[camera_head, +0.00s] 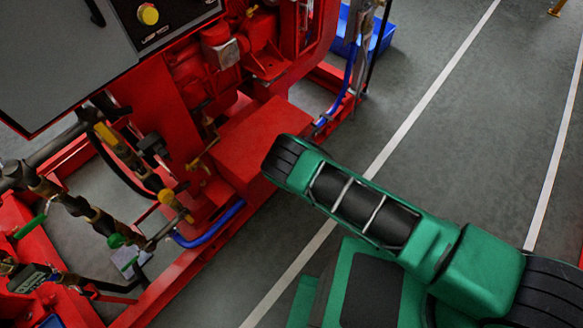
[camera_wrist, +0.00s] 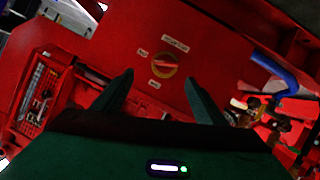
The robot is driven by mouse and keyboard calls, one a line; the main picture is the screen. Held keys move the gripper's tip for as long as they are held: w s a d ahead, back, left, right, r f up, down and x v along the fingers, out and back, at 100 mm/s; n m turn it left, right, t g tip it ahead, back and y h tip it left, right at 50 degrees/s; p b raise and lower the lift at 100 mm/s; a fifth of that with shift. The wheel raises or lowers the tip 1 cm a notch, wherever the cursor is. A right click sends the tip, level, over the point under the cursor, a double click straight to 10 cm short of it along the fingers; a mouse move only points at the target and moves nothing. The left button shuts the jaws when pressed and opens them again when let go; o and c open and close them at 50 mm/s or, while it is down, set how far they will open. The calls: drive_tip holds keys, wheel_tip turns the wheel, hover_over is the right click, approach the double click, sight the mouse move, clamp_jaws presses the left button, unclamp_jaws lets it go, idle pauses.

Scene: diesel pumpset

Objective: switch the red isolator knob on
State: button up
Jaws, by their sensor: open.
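The red isolator knob (camera_wrist: 166,66) shows in the wrist view, on a round yellow plate on a red panel. Its red bar lies nearly level in the picture, tilted slightly down to the right. Small pale labels surround it, too blurred to read surely. My gripper (camera_wrist: 158,79) is open and empty. Its two dark green fingers point at the panel, one on each side of the knob in the picture; I see no contact. In the head view my green arm reaches toward the red machine; the knob and fingers are hidden there.
A blue hose (camera_wrist: 274,72) and brass fittings (camera_wrist: 262,106) are right of the knob in the wrist view. A red tray of parts (camera_wrist: 38,98) is at left. In the head view, a grey cabinet (camera_head: 60,60) stands upper left; open floor (camera_head: 450,130) lies right.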

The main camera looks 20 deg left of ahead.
drive_tip(key=s+x, duration=0.1)
drive_tip(key=x, duration=0.9)
drive_tip(key=shift+a+f, duration=0.35)
drive_tip(key=shift+a, duration=0.05)
drive_tip(key=shift+w, duration=0.1)
